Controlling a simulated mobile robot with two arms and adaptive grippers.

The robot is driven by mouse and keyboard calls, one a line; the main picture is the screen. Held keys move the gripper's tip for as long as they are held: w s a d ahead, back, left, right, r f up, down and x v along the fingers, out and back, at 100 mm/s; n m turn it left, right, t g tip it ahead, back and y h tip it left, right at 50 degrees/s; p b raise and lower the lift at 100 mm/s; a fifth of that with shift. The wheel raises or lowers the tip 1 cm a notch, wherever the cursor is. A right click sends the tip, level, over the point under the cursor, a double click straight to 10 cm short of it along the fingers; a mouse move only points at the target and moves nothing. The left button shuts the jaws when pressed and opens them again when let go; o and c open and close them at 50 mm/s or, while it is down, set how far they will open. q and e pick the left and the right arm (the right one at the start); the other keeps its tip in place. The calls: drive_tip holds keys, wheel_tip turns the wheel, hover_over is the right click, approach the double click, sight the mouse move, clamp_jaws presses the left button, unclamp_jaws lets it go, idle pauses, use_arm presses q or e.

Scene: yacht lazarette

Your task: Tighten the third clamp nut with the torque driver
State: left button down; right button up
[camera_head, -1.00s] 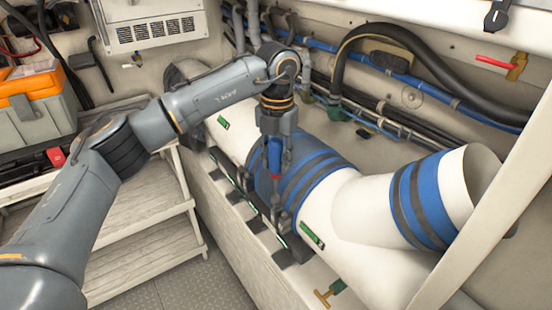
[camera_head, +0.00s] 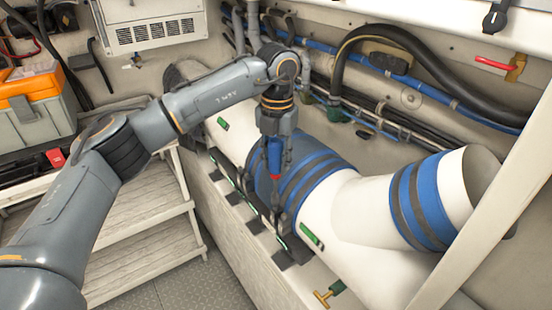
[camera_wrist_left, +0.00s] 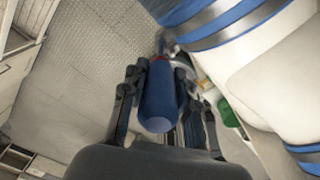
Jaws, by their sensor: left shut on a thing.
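My left gripper (camera_head: 275,158) points down over the white exhaust pipe and is shut on the torque driver (camera_head: 274,170). The driver has a blue handle and a red collar, and it is roughly upright in the head view. In the left wrist view the blue handle (camera_wrist_left: 158,97) sits between the fingers. A blue hose sleeve (camera_head: 322,176) with dark clamp bands wraps the pipe just right of the driver. The driver's tip is near the lower left side of the sleeve. I cannot tell whether it touches a nut. The clamp nuts are too small to make out. My right gripper is out of view.
A second blue sleeve (camera_head: 420,205) with dark bands is on the pipe's right branch. Black and blue hoses (camera_head: 400,80) run along the back wall. Wooden steps (camera_head: 150,215) and an orange-lidded toolbox (camera_head: 35,95) stand at left. A yellow-handled valve (camera_head: 328,296) is low in front.

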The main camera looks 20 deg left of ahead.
use_arm(q)
drive_tip(key=shift+f+b, duration=0.7)
drive_tip(key=shift+f, duration=0.4)
drive_tip(key=m, duration=0.4)
idle(0.4)
drive_tip(key=shift+m, duration=2)
